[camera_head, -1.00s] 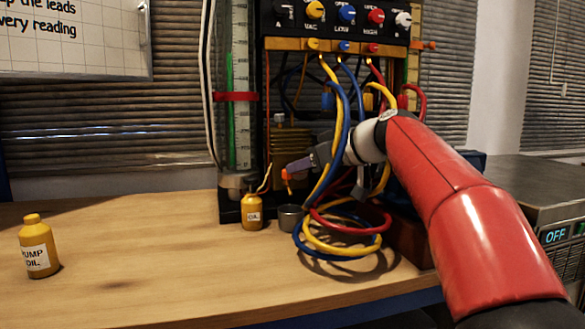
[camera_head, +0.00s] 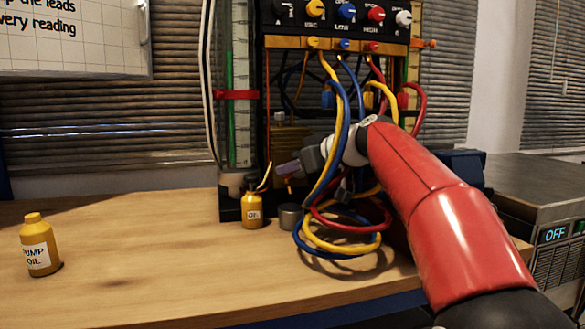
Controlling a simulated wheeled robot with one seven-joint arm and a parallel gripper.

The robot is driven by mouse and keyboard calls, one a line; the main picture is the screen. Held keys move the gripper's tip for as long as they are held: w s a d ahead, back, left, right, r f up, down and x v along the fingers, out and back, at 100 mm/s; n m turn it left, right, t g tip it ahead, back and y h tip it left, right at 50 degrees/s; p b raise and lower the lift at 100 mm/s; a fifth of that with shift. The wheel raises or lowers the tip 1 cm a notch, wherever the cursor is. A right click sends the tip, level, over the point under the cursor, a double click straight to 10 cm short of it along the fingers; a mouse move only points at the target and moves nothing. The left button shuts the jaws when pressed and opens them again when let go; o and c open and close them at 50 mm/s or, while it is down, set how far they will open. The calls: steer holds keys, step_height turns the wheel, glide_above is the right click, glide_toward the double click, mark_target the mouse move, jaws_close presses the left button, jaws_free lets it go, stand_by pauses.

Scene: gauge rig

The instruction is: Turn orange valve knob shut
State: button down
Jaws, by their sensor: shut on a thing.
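My gripper (camera_head: 288,169) reaches in from the right at the lower part of the gauge rig, behind the hanging hoses, with its fingers pointing left. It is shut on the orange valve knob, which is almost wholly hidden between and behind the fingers. Only a small dull part shows just under the fingertips, too small to tell its angle. The knob sits above and to the right of the small yellow oil bottle (camera_head: 252,212), in front of the dark frame. Another small orange handle (camera_head: 430,43) sticks out at the upper right of the rig, away from my gripper.
Yellow, blue and red hoses (camera_head: 340,245) hang close around my wrist and coil on the bench (camera_head: 140,260). A small grey cup (camera_head: 290,217) stands below my gripper. A pump oil bottle (camera_head: 39,248) stands far left. The left bench top is mostly clear.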

steer(key=shift+s+t, duration=0.1)
steer(key=shift+t, duration=0.2)
steer(key=shift+s+a+m+t+h+b, duration=0.1)
steer(key=shift+m+t+h+b, duration=0.1)
steer(key=shift+m+t+h, duration=0.3)
steer(key=shift+s+a+m+t+h+b, duration=0.15)
steer(key=shift+m+t+h, duration=0.2)
steer(key=shift+m, duration=0.25)
steer(key=m+h+p, duration=0.1)
steer(key=m+t+h+p, duration=0.2)
steer(key=shift+a+r+m+h, duration=0.15)
steer(key=shift+r+m+h, duration=0.1)
steer(key=shift+m+h, duration=0.1)
steer(key=shift+a+f+m+t+h+p, duration=0.1)
steer(key=shift+m+t+h+p, duration=0.1)
steer(key=shift+m+h, duration=0.25)
steer(key=shift+f+m+t+h+p, duration=0.15)
steer(key=shift+m+h, duration=0.15)
steer(key=shift+h, duration=0.15)
steer(key=shift+m+h+b, duration=0.3)
steer(key=shift+m+h, duration=0.5)
steer(key=shift+h, duration=0.1)
steer(key=c, duration=1.5)
jaws_free()
